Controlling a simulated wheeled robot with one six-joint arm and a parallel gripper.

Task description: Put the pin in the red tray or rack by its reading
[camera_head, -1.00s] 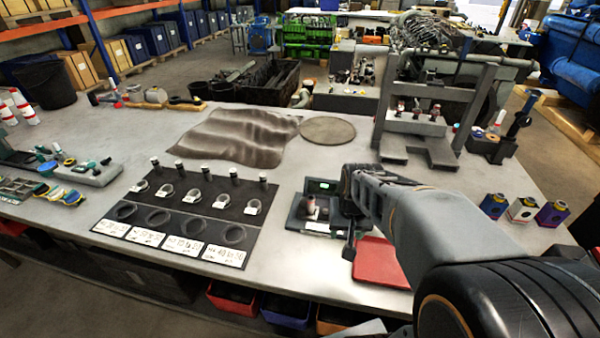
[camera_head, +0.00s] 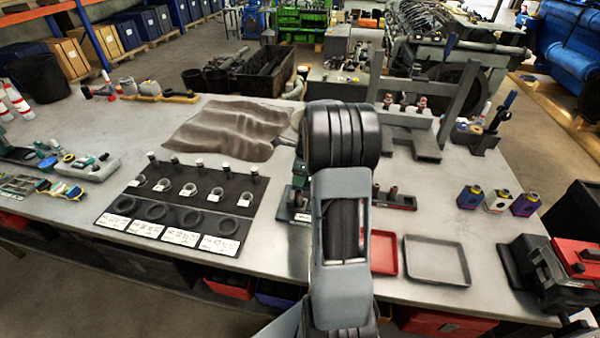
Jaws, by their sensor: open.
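The red tray (camera_head: 383,252) lies near the table's front edge, partly behind my arm. The rack (camera_head: 180,206) is a black board at left with upright posts, pale and black rings and white labels; the label text is too small to read. A dark measuring device (camera_head: 296,205) stands left of my arm, mostly hidden by it. I cannot make out a pin on it. My arm rises from the bottom centre and hides its own end, so my gripper does not show.
A grey tray (camera_head: 436,278) lies right of the red one and looks empty. A dark stand with upright pieces (camera_head: 395,200) sits behind them. Several small boxes (camera_head: 498,201) and a red-topped vise (camera_head: 560,268) are at right. A steel press frame (camera_head: 428,115) stands behind.

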